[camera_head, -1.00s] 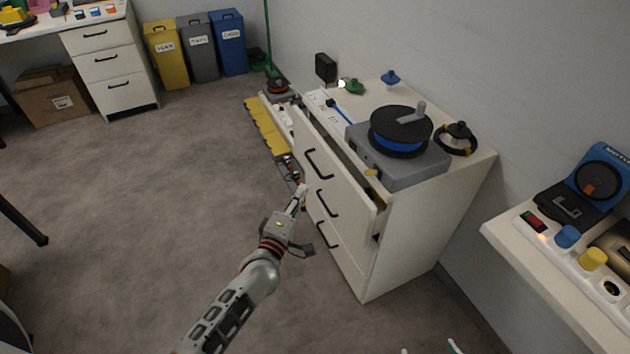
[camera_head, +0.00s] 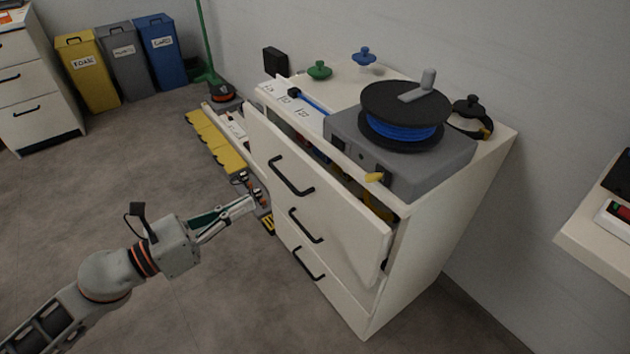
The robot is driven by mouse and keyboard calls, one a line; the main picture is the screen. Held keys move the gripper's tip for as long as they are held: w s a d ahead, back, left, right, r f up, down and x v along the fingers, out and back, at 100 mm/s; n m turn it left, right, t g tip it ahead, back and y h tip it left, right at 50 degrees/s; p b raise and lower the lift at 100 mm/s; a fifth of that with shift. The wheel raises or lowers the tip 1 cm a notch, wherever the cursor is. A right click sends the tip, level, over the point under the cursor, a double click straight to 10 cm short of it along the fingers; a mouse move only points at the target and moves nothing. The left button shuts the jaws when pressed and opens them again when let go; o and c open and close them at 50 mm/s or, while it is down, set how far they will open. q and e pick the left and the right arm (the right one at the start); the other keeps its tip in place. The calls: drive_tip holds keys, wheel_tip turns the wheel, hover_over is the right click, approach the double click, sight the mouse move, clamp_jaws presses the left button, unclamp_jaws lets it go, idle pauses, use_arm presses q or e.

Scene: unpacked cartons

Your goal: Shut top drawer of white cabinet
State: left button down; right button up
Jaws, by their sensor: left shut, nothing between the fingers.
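The white cabinet (camera_head: 440,240) stands against the wall, right of centre. Its top drawer (camera_head: 335,205) is pulled partly out, with a black handle (camera_head: 290,177) on its front and some items showing inside. The two drawers below look closed. My left gripper (camera_head: 256,198) is shut and empty, just left of the cabinet's drawer fronts and left of and a little below the top handle. I cannot tell whether its tips touch the cabinet. My right gripper is not in view.
A grey reel unit with blue cable (camera_head: 405,115) and small knobbed items stand on the cabinet top. Yellow floor pieces (camera_head: 215,140) lie at the cabinet's far side. A white shelf (camera_head: 600,235) is at right. Bins (camera_head: 95,75) stand at the back left; the grey floor at left is clear.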

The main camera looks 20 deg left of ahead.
use_arm(q)
drive_tip(key=m, duration=0.3)
drive_tip(key=p, duration=0.2)
approach(315, 173)
drive_tip(key=shift+g, duration=0.3)
drive_tip(key=x, duration=0.5)
drive_tip(key=shift+w+d+r, duration=0.1)
drive_tip(key=shift+w+d, duration=0.05)
drive_tip(key=shift+w, duration=0.15)
drive_tip(key=shift+w+d, duration=0.4)
drive_tip(key=shift+w, duration=0.1)
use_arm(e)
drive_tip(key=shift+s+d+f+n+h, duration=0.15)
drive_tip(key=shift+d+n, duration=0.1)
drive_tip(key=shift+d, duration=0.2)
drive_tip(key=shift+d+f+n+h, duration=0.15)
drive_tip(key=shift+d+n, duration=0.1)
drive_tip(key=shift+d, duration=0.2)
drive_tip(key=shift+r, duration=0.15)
use_arm(q)
drive_tip(key=p+x, duration=0.1)
drive_tip(key=x, duration=0.3)
drive_tip(key=shift+w+d+r, duration=0.15)
drive_tip(key=shift+w+d, duration=0.2)
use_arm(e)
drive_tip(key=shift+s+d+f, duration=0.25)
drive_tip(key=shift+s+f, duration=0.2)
